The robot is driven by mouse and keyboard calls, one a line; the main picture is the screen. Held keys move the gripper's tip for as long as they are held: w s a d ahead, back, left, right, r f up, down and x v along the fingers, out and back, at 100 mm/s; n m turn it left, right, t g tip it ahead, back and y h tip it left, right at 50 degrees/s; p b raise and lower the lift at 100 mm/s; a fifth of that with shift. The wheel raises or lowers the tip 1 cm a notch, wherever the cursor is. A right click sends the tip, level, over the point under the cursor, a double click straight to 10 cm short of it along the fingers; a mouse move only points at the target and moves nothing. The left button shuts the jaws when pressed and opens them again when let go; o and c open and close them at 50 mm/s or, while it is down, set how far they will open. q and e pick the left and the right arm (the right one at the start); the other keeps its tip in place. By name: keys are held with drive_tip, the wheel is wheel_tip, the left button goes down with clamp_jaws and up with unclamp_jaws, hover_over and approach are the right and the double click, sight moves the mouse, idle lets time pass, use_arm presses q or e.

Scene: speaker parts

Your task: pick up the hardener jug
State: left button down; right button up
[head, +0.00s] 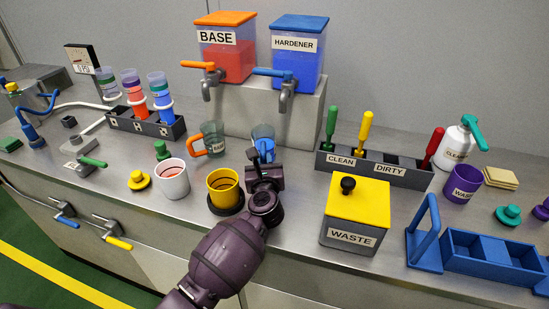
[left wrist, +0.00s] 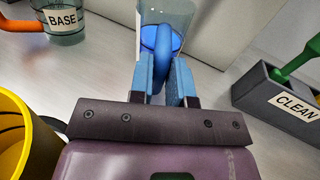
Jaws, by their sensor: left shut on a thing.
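The hardener jug (head: 263,133) is a clear cup with a blue handle, standing on the counter below the blue hardener dispenser (head: 297,62). In the left wrist view the jug (left wrist: 168,14) is straight ahead, with its blue handle (left wrist: 161,50) toward me. My left gripper (head: 263,160) reaches in from the front. Its fingers (left wrist: 165,85) are shut on the handle, one on each side. Whether the jug's base touches the counter is hidden by the gripper. My right gripper is not in view.
The base jug (head: 214,143) with an orange handle stands left of the gripper. A yellow cup (head: 223,187) is close to my left wrist. The clean/dirty holder (head: 372,166) and the yellow-lidded waste box (head: 354,220) are to the right. The dispenser stand (head: 240,110) is behind.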

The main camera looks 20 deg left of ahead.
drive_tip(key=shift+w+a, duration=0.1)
use_arm(q)
drive_tip(key=shift+s+r, duration=0.1)
drive_tip(key=shift+r, duration=0.15)
wheel_tip(320, 180, up, 8)
drive_tip(key=f+p, duration=0.1)
drive_tip(key=p, duration=0.2)
drive_tip(key=s, duration=1.9)
drive_tip(key=shift+s+a+f, duration=0.2)
drive_tip(key=shift+s+a, duration=0.1)
drive_tip(key=shift+s, duration=0.1)
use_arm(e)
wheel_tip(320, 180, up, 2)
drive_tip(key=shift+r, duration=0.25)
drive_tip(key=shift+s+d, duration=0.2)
